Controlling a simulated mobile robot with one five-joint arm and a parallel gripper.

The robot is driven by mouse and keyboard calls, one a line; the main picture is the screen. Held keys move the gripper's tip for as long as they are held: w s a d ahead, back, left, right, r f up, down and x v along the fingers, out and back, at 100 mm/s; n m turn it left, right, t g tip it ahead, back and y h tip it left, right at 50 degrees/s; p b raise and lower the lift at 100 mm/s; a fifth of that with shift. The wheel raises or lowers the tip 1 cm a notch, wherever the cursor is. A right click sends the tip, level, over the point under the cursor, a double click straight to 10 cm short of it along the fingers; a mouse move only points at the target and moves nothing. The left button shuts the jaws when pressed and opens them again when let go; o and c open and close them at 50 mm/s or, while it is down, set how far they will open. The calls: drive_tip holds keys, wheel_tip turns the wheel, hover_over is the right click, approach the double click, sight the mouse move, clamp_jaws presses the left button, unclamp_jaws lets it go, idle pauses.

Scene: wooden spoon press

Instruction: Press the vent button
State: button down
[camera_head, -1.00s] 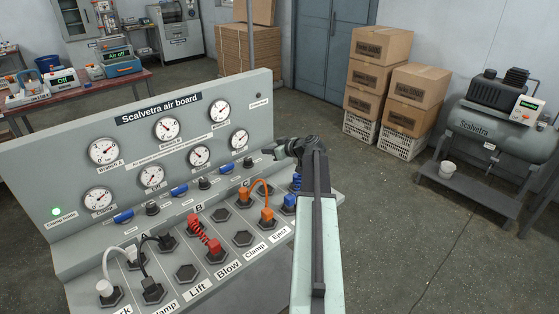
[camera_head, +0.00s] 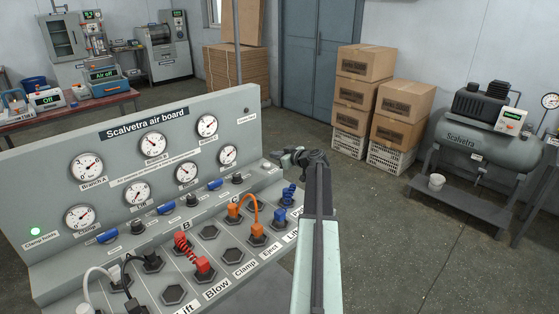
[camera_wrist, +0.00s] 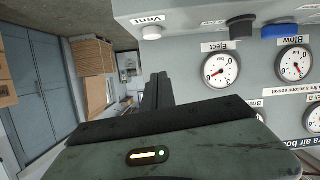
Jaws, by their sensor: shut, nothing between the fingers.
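The vent button is a pale round knob (camera_wrist: 152,32) beside the "Vent" label in the wrist view, near the edge of the grey air board (camera_head: 125,118). My gripper (camera_head: 279,156) is at the right end of the board in the head view. In the wrist view its dark fingers (camera_wrist: 156,90) are closed together and empty. They lie below the vent button in that picture, with a visible gap between them.
The board carries several gauges, dark knobs, blue valve handles (camera_head: 166,208), a red coiled hose (camera_head: 186,246) and an orange hose (camera_head: 249,205). A green lamp (camera_head: 35,231) is lit. Stacked boxes (camera_head: 366,62) and a compressor (camera_head: 478,142) stand beyond open floor.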

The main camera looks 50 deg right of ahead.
drive_tip(key=b, duration=0.1)
hover_over(270, 170)
drive_tip(key=shift+s+a+f, duration=0.15)
drive_tip(key=shift+f, duration=0.65)
drive_tip(key=f+b, duration=0.3)
drive_tip(key=shift+w+f, duration=0.1)
drive_tip(key=shift+w, duration=0.25)
drive_tip(key=shift+s+f+b, duration=0.1)
drive_tip(key=shift+f+b, duration=0.3)
drive_tip(key=shift+b, duration=0.15)
